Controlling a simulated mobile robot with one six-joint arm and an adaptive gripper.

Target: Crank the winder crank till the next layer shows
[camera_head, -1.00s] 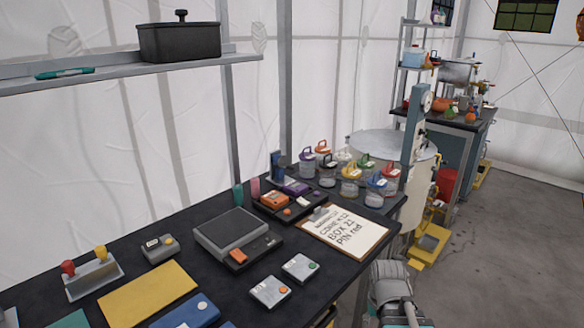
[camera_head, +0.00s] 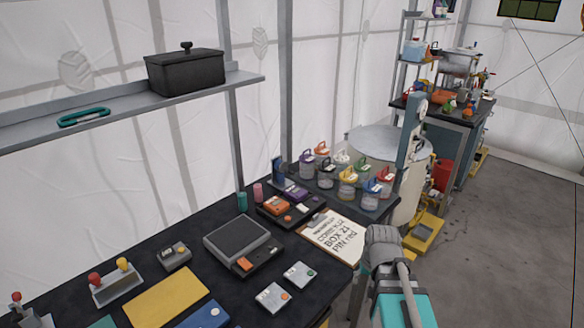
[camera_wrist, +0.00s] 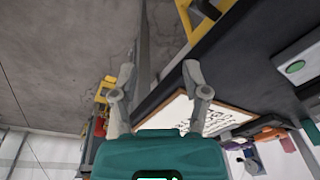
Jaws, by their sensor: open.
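I cannot make out a winder crank for certain in either view. My gripper (camera_wrist: 158,68) shows in the wrist view with its two fingers spread apart and nothing between them. It is beside the dark table's edge, with grey floor behind it. In the head view my arm stands at the lower right, by the table's right edge, and the fingertips cannot be made out. A grey upright post (camera_head: 410,140) with a pale round disc near its top stands beyond the table, beside a large round pale top (camera_head: 375,143).
The dark table (camera_head: 165,283) carries a clipboard (camera_head: 331,238), a grey scale-like device (camera_head: 236,236), small boxes and several lidded jars (camera_head: 347,187). A shelf (camera_head: 120,105) holds a black pot (camera_head: 186,70). A yellow step (camera_head: 424,233) stands on the floor; the floor at right is clear.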

